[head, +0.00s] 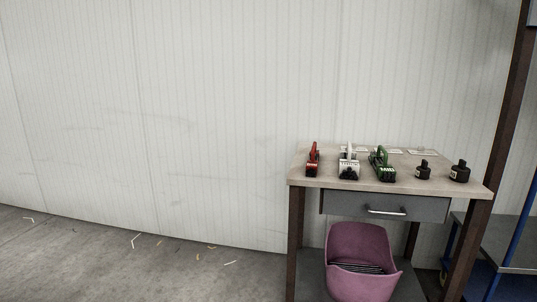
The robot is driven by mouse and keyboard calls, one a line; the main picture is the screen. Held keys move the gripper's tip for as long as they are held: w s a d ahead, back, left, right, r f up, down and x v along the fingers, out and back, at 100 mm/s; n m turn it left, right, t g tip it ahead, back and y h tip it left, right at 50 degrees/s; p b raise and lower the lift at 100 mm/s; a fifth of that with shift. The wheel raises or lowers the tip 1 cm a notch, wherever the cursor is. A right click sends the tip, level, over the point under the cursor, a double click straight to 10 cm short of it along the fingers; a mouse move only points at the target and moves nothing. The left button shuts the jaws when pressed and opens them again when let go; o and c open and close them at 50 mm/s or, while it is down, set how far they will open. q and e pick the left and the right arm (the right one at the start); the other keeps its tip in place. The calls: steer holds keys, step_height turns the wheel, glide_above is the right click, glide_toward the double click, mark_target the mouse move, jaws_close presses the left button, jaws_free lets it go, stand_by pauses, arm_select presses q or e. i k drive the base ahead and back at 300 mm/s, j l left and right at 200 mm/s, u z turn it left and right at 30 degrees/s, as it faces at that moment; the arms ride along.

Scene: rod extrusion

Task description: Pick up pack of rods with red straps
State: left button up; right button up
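I cannot make out a pack of rods with red straps in the head view. A purple tub-like container or seat (359,247) stands under the table, and dark striped pieces (357,268) show inside its lower part. They are too small to identify, and I see no red straps on them. Neither of my grippers is in view.
A table (300,178) with a drawer (345,205) stands at the right. It carries a red tool (313,158), a white one (348,164), a green one (381,163) and two black bottles (423,171). Open floor (110,265) with small scraps lies left.

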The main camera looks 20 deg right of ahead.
mark_target(311, 166)
steer(key=i+j, duration=0.1)
steer(key=i, duration=1.1)
